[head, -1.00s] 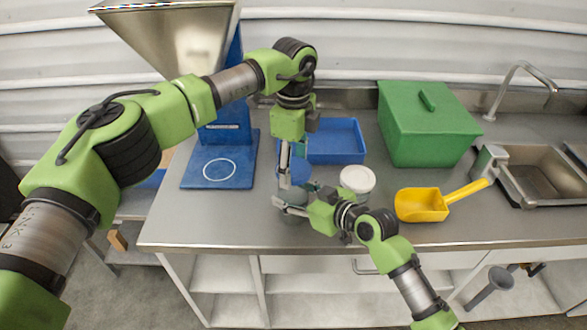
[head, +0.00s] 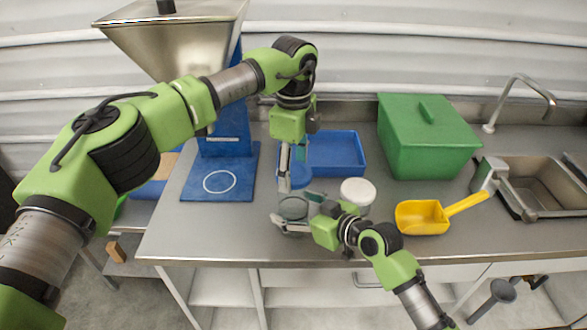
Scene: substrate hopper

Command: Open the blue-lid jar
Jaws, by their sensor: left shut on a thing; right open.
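The blue lid (head: 300,176) is held in my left gripper (head: 291,178), which points down from above and is shut on it. The jar (head: 293,208) stands on the steel counter just below, and its greyish round top shows with no lid on it. The lid is apart from the jar, above and behind it in the head view. My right gripper (head: 297,212) is open, with one finger on the near side of the jar and one on the far right side. I cannot tell whether its fingers touch the jar. The jar's lower body is partly hidden by the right gripper.
A white-lid jar (head: 357,194) stands close right of my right gripper. A blue tray (head: 345,153) lies behind, with a green lidded bin (head: 428,140) and yellow scoop (head: 424,217) to the right. The hopper's blue base (head: 205,183) is left. The front counter edge is near.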

